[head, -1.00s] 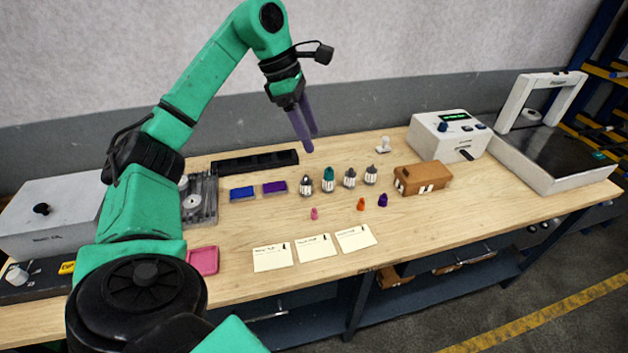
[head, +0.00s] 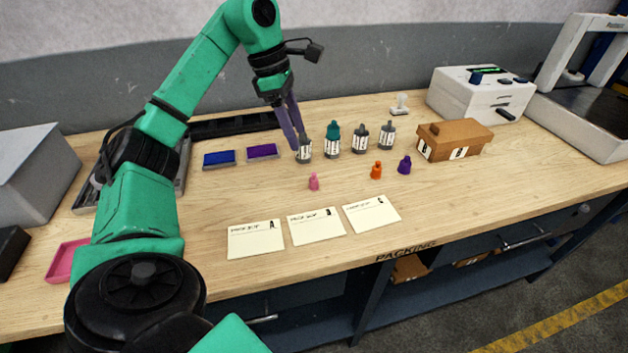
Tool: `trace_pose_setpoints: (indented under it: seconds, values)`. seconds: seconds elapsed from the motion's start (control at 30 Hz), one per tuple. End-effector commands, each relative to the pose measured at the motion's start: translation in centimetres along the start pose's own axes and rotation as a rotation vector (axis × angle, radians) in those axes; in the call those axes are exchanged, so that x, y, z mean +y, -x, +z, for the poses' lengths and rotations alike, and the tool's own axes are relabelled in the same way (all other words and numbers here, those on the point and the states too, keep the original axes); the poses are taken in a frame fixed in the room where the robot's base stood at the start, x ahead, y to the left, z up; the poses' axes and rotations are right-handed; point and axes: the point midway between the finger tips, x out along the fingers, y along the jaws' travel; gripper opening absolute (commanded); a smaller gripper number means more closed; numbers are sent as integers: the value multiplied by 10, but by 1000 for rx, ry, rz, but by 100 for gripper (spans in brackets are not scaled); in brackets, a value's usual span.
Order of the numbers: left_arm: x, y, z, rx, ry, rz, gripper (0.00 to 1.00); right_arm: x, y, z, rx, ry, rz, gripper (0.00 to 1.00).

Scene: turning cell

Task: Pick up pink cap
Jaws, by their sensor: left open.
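The pink cap (head: 314,182) stands on the wooden bench, in front of the row of bottles. My left gripper (head: 297,138) is open and empty, with its purple fingers pointing down. In the picture it is above and slightly left of the pink cap, overlapping the leftmost bottle (head: 304,151); whether it touches that bottle I cannot tell. An orange cap (head: 376,170) and a purple cap (head: 404,165) stand to the right of the pink cap. My right gripper is not in view.
Several dropper bottles stand behind the caps, including one with a teal top (head: 332,138). Paper cards (head: 256,241) lie in front. Blue (head: 219,159) and purple (head: 262,151) pads lie left. A brown box (head: 455,139) stands right. Bench around the pink cap is clear.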

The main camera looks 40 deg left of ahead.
Motion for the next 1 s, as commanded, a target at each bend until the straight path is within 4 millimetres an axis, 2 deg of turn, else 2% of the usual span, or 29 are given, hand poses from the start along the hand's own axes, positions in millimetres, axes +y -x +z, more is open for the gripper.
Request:
trace_pose_setpoints:
  seconds: [0.03, 0.2, 0.47, 0.6, 0.7, 0.87, 0.9, 0.97, 1.0]
  values:
    - [-1, -16, -2, 3, -1, -4, 64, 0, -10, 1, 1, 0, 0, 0]
    - [-1, -58, -1, 5, 0, -5, 64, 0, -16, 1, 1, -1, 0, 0]
    - [-1, -95, 2, 3, 0, -5, 64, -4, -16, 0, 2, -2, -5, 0]
    - [-2, -122, 4, 1, 0, -4, 64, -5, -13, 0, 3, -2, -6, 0]
    - [-1, -132, 4, -1, 0, -2, 64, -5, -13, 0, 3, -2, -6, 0]
    - [-1, -133, 4, -1, 0, 0, 64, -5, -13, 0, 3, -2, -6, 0]
    - [-1, -133, 4, -1, 0, 0, 60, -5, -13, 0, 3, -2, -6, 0]
    - [-1, -133, 4, -1, 0, -1, 37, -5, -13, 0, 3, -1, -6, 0]
    - [-1, -133, 4, -1, 0, 0, 22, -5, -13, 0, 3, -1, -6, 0]
